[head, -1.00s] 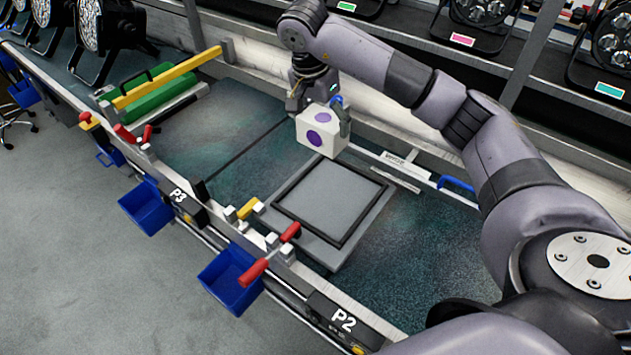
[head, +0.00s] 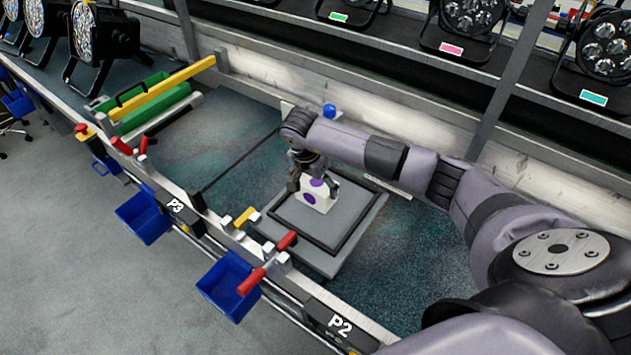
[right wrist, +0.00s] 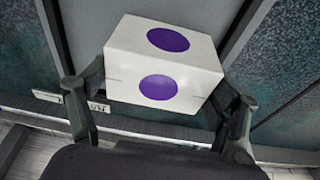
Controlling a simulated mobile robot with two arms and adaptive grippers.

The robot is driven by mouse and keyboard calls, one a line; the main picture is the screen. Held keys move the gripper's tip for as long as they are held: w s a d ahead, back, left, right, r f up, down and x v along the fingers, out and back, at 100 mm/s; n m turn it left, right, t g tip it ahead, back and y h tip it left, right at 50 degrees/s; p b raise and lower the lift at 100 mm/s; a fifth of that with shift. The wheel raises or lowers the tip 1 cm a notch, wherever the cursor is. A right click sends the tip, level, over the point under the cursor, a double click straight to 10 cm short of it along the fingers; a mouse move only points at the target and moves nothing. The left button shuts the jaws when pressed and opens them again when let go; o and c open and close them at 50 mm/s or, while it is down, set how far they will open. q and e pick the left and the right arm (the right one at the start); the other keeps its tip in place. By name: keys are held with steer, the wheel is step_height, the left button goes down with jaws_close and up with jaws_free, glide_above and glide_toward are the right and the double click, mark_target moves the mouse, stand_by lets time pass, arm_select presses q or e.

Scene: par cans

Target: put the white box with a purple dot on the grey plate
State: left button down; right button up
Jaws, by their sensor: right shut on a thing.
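The white box with purple dots (head: 321,199) is held in my right gripper (head: 315,184). In the head view it appears over the back left part of the grey plate (head: 303,222), inside the plate's dark square outline. I cannot tell whether its underside touches the plate. In the right wrist view, the box (right wrist: 164,62) sits between the two fingers of the right gripper (right wrist: 160,100), slightly tilted in the picture, with two purple dots showing. My left gripper is not in view.
Blue bins (head: 229,287) hang along the front rail, which carries red-handled clamps (head: 267,261) and a yellow block (head: 245,217). A green case (head: 147,102) and yellow bar (head: 163,83) lie at the left. Stage lights (head: 468,22) stand on the back shelf.

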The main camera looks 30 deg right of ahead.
steer(key=shift+f+b, duration=0.15)
steer(key=shift+b, duration=0.15)
steer(key=o, duration=1.5)
steer(key=shift+r+p, duration=0.25)
steer(key=shift+p, duration=0.05)
steer(key=shift+w+r, duration=0.1)
steer(key=shift+r, duration=0.25)
steer(key=b+v, duration=0.2)
steer(key=v, duration=0.9)
steer(key=shift+a+r+b, duration=0.1)
steer(key=shift+a+b, duration=0.05)
steer(key=shift+b, duration=0.15)
